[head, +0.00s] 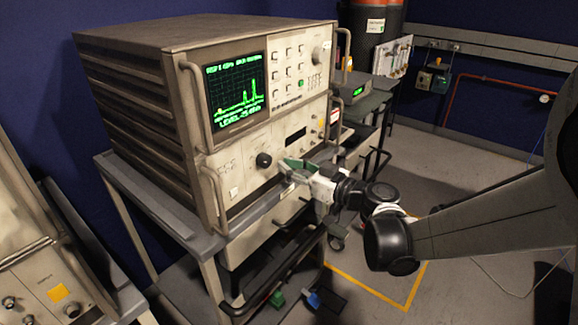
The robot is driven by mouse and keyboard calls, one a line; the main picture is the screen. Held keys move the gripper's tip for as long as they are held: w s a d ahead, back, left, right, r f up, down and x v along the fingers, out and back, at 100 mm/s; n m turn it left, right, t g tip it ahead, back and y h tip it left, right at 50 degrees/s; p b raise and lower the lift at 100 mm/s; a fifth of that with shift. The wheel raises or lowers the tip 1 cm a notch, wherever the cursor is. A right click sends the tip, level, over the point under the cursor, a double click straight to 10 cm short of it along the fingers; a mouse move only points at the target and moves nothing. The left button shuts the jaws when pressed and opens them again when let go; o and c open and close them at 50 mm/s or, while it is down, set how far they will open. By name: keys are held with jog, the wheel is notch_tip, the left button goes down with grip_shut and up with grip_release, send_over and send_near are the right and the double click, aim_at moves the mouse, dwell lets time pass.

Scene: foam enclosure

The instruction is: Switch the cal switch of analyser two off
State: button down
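A beige rack analyser (285,85) with a lit green spectrum screen (237,92) stands on a grey cart. I cannot read a label that says which analyser it is. Its lower front panel (235,165) carries a black knob (263,160), a dark display and small controls. I cannot make out the cal switch or its position. My gripper (286,167) reaches in from the right, with its fingertips at the lower panel, right of the black knob. Whether it touches the panel is unclear. It hides part of the panel, and its finger opening is too small to judge.
Metal handles (215,200) stick out from the analyser's front. Another instrument (45,285) stands at the lower left. A smaller device (352,88) with a green display sits on a cart behind. The floor (455,215) at the right is mostly open, with a yellow line.

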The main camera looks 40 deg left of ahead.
jog(key=y+b, duration=0.1)
jog(key=b, duration=0.1)
jog(key=f+y+b, duration=0.1)
jog(key=y+b, duration=0.1)
jog(key=b, duration=0.1)
jog(key=shift+a, duration=0.1)
jog(key=shift+r, duration=0.1)
dwell(0.4)
jog(key=c, duration=1.8)
grip_release()
jog(key=shift+c, duration=0.2)
jog(key=v, duration=1.2)
